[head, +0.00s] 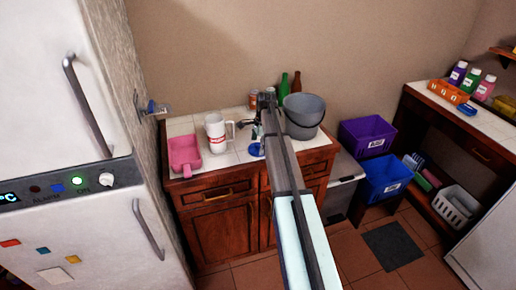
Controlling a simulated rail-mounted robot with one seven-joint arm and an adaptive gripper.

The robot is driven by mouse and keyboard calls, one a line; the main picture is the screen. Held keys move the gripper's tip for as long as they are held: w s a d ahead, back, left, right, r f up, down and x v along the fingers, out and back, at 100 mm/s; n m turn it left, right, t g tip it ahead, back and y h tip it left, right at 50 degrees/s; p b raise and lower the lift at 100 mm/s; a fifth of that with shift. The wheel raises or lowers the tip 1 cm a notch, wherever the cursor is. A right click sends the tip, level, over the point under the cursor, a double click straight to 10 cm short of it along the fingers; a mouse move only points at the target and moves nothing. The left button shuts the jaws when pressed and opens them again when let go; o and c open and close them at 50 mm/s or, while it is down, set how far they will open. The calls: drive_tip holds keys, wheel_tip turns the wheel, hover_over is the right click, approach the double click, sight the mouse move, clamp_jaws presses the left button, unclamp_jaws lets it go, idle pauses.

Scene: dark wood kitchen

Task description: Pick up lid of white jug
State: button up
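The white jug (216,137) stands upright on the tiled counter, with a handle on its right side and a reddish band near its base. Its top looks pale, and I cannot make out the lid as a separate piece at this size. My arm reaches up over the counter to the right of the jug. My gripper (246,124) appears as a small dark shape at the arm's far end, just right of the jug's handle and apparently apart from it. Its fingers are too small and partly hidden to tell whether they are open.
A pink scoop-like container (184,152) lies left of the jug. A grey bucket (303,112), a green bottle (284,88) and a can (253,99) stand around my arm. A blue round item (256,150) lies near the counter's front. The refrigerator (75,130) bounds the left.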

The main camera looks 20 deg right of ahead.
drive_tip(key=shift+s+r, duration=0.1)
drive_tip(key=c, duration=1.1)
drive_tip(key=shift+c, duration=0.8)
drive_tip(key=shift+c, duration=0.6)
